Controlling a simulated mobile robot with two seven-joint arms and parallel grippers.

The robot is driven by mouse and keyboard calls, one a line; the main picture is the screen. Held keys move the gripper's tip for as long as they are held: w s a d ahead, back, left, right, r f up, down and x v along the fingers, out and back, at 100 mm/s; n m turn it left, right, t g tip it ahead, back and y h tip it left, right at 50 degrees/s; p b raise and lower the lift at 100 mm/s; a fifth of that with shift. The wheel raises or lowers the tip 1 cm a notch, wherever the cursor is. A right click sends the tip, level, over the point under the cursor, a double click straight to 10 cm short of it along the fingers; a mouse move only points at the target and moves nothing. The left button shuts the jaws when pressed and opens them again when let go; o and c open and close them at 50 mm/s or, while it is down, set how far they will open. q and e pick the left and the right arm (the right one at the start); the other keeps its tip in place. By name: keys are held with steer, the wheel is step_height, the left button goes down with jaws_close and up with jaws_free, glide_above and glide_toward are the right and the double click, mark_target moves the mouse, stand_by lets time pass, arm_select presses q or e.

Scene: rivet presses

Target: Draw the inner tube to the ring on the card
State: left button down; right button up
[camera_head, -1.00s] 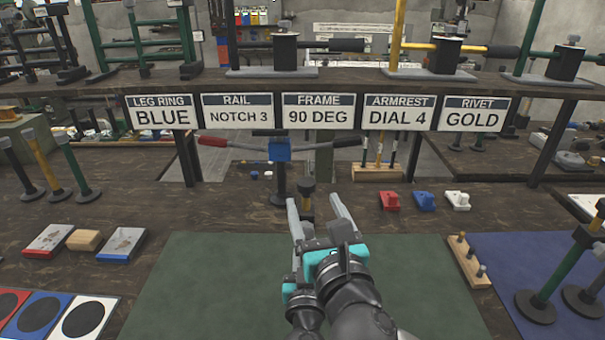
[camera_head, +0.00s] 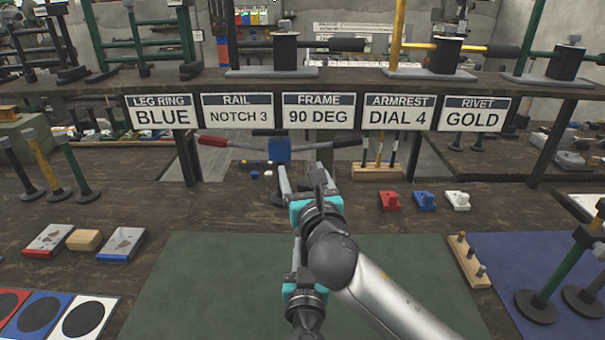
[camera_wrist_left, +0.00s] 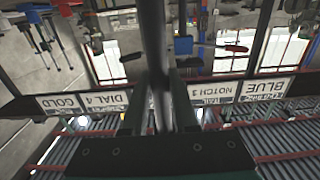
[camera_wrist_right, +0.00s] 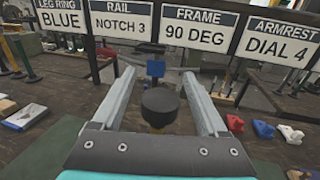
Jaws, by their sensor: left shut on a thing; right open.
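The card reading LEG RING BLUE (camera_head: 163,112) hangs at the left of the card row under the shelf. It also shows in the right wrist view (camera_wrist_right: 60,18). My left gripper (camera_wrist_left: 158,95) is shut on a dark tube (camera_wrist_left: 155,40); in the head view my right arm mostly covers that gripper. My right gripper (camera_head: 299,178) is open, its fingers pointing away from me. In the right wrist view, a round black end piece (camera_wrist_right: 160,102) with a gold-coloured part below stands between and below the open fingers, not gripped. I cannot see any ring on the tube.
A blue block on a stand with a red-ended bar (camera_head: 278,149) is behind the grippers. A green mat (camera_head: 200,285) lies in front. Red, blue and white small parts (camera_head: 424,201) sit at right. Several legs (camera_head: 70,165) stand at left.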

steer(key=shift+c, duration=0.3)
jaws_close()
stand_by(0.3)
stand_by(0.8)
